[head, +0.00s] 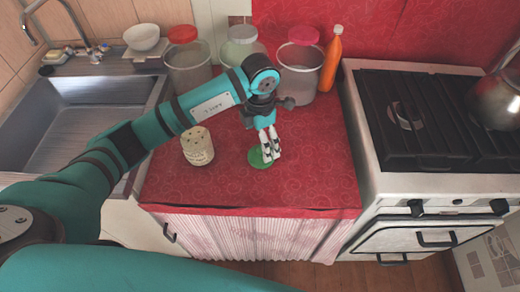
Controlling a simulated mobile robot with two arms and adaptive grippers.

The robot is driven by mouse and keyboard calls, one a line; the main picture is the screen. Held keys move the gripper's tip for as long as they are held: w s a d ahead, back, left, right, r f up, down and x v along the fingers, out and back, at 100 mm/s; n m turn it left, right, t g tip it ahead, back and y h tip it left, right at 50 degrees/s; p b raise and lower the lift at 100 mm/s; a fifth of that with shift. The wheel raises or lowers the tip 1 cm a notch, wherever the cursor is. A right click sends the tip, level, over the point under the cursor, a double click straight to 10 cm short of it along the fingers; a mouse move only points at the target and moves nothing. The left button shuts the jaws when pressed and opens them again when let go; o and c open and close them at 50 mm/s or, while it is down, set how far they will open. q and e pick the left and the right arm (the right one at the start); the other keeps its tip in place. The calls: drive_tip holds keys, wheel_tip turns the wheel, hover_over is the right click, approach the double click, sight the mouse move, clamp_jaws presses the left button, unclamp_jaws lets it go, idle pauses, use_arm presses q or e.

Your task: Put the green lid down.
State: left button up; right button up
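The green lid (256,158) is a small round disc over the red counter, below the fingers of my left gripper (271,155). The gripper points down, its pale fingertips covering the right part of the lid. The fingers look close together, but I cannot tell whether they grip the lid or only stand at it. The lid looks flat and at or very near the counter top; any small gap beneath is not visible. My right gripper is not in view.
A cream perforated pot (198,147) stands left of the lid. The stove (430,185) borders the right, the sink (75,120) the left. Counter right of the lid is clear.

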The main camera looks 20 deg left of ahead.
sight(260, 151)
use_arm(q)
wheel_tip(260, 151, up, 6)
drive_tip(key=shift+f+b, duration=0.15)
drive_tip(key=shift+b, duration=0.2)
idle(0.4)
